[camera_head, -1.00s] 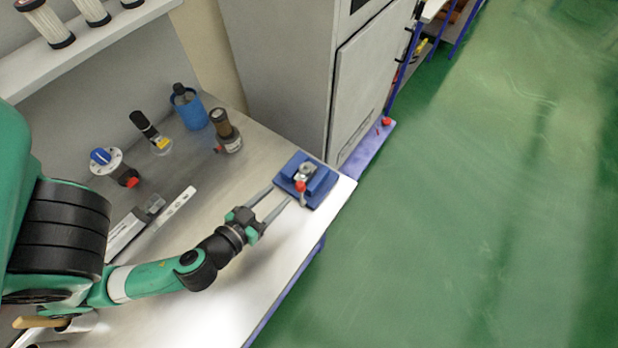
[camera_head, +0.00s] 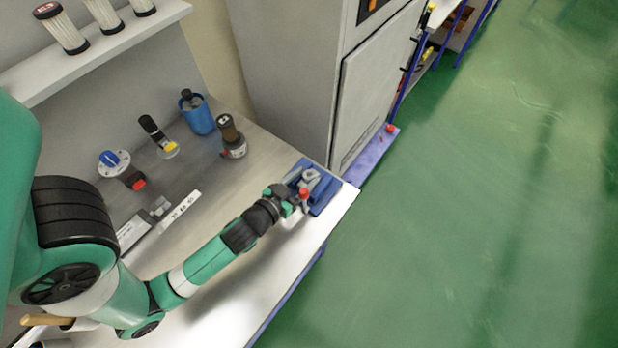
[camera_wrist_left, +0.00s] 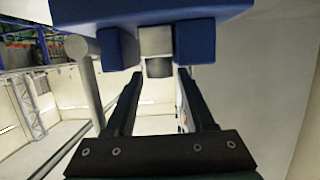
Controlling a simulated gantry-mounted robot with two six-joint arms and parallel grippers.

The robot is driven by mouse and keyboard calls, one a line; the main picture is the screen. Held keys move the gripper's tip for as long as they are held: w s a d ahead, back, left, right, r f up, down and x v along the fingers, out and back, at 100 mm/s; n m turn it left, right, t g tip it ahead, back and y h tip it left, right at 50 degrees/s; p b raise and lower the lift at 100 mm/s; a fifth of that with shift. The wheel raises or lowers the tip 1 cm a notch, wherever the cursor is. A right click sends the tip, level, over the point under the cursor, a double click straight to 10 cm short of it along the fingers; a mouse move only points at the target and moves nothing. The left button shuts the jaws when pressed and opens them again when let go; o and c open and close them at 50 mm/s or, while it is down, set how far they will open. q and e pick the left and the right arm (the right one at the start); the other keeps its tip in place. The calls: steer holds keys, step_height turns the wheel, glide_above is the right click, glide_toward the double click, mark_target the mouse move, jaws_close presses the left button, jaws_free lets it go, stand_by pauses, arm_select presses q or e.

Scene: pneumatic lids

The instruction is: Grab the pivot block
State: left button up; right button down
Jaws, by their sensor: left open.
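A blue fixture (camera_head: 325,203) sits at the right end of the bench, with a grey metal block (camera_head: 310,176) on it and a red knob (camera_head: 303,193) at its near side. I take the grey block to be the pivot block. In the left wrist view the grey block (camera_wrist_left: 156,42) sits between two blue blocks of the fixture (camera_wrist_left: 194,42). My left gripper (camera_head: 294,196) is at the fixture's near left side; its fingers are partly hidden in the head view. In the wrist view my left gripper (camera_wrist_left: 157,76) is open, its fingertips either side of the grey block's lower part. Contact cannot be told.
On the bench stand a brown-and-black cylinder (camera_head: 231,138), a blue canister (camera_head: 197,114), a black-handled part (camera_head: 157,137) and a blue-knobbed part (camera_head: 116,162). A grey cabinet (camera_head: 290,75) stands behind the fixture. The bench's right edge lies close to it.

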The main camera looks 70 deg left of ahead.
mark_target(304, 184)
arm_select(q)
jaws_close()
stand_by(0.4)
step_height(304, 184, up, 10)
steer(key=p, duration=0.4)
